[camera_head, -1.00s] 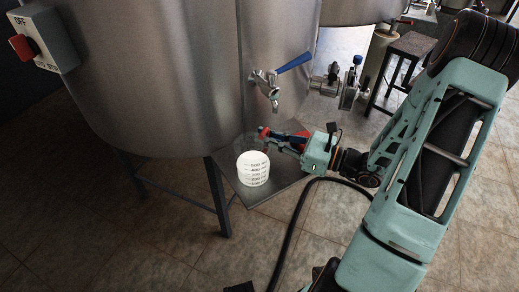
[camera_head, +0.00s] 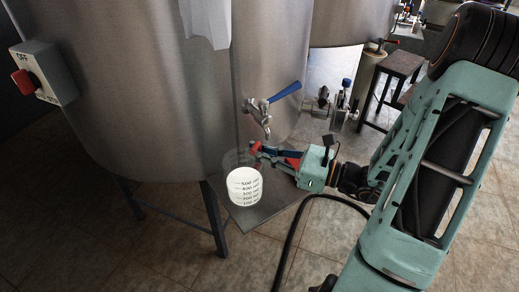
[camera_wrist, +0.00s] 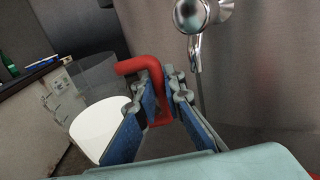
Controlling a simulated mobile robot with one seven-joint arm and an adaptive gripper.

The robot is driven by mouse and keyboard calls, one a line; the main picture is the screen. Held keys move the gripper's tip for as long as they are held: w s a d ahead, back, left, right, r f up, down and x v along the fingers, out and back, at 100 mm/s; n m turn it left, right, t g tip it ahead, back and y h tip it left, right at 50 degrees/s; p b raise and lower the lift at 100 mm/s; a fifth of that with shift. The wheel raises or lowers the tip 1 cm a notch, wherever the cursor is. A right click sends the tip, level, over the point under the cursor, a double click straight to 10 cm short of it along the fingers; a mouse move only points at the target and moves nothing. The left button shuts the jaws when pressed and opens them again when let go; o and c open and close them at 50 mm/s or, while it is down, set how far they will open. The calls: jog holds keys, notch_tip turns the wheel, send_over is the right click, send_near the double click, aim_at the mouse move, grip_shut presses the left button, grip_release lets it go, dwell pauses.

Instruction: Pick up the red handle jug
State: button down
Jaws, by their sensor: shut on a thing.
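The red handle jug (camera_head: 243,187) is a clear measuring jug with dark volume marks and white contents in its lower part. In the wrist view the jug (camera_wrist: 98,125) is at the left, and its red handle (camera_wrist: 140,64) reaches between my fingers. My gripper (camera_head: 256,149) comes in from the right and is shut on the handle. In the wrist view the blue finger pads of my gripper (camera_wrist: 160,95) lie on both sides of the handle. The jug is nearly upright over the metal shelf (camera_head: 262,211); I cannot tell whether its base touches.
A large steel tank (camera_head: 140,90) stands behind the jug. Its tap with a blue lever (camera_head: 285,91) hangs just above my gripper, and its spout (camera_wrist: 190,15) shows close in the wrist view. A control box with a red knob (camera_head: 35,70) is at the upper left.

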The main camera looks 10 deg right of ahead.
aim_at(255, 156)
jog(key=s+r+p, duration=0.1)
jog(key=s, duration=0.1)
jog(key=s+a+r, duration=0.1)
jog(key=r, duration=0.1)
jog(key=s+a+r+p, duration=0.1)
jog(key=s, duration=0.1)
jog(key=shift+s+a+r+p, duration=0.1)
jog(key=shift+s+r+p, duration=0.05)
jog(key=shift+s+p, duration=0.15)
jog(key=shift+s+r+p, duration=0.15)
jog(key=shift+s+p, duration=0.05)
jog(key=shift+p, duration=0.2)
jog(key=shift+r+p, duration=0.1)
jog(key=shift+p, duration=0.7)
jog(key=shift+s+r+p, duration=0.1)
jog(key=shift+s+p, duration=0.2)
jog(key=shift+p, duration=0.9)
jog(key=shift+s+a+r+p, duration=0.1)
jog(key=shift+s+a+p, duration=0.05)
jog(key=shift+p, duration=0.6)
jog(key=shift+s+a+p, duration=0.15)
jog(key=shift+s+p, duration=0.2)
jog(key=shift+p, duration=0.65)
